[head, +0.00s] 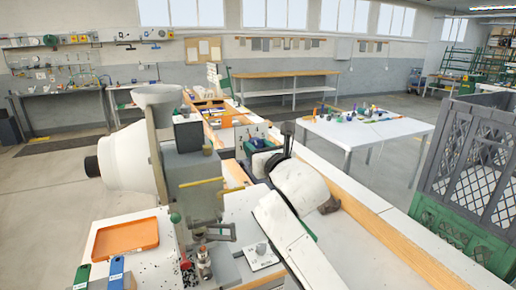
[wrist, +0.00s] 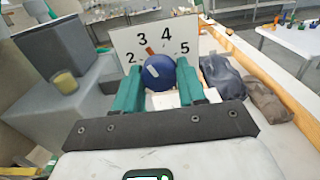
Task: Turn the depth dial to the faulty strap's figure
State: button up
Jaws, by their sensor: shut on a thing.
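The depth dial is a round blue knob (wrist: 158,72) with a pale mark on its face. It stands before a white plate (wrist: 120,42) bearing the figures 2, 3, 4 and 5. A red-orange pointer (wrist: 150,50) above the knob points up and slightly left, close to the 3. My gripper (wrist: 160,82) has its green fingers on both sides of the knob and is shut on it. In the head view my gripper (head: 261,148) is at the dial, partly hidden by my arm. I cannot pick out a faulty strap.
A grey block with a yellow cylinder (wrist: 64,82) stands left of the dial. Dark cloth-like pieces (wrist: 222,76) lie right of it. An orange tray (head: 127,237), a blue-tagged item (head: 117,270) and a red-ball lever (head: 186,265) are on the near bench. A grey crate (head: 480,150) stands right.

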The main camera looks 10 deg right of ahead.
jog(key=c, duration=0.3)
jog(key=shift+m, duration=0.3)
jog(key=shift+a+m+b, duration=0.1)
jog(key=shift+m+b, duration=1.65)
jog(key=shift+m, duration=6.85)
jog(key=o, duration=1)
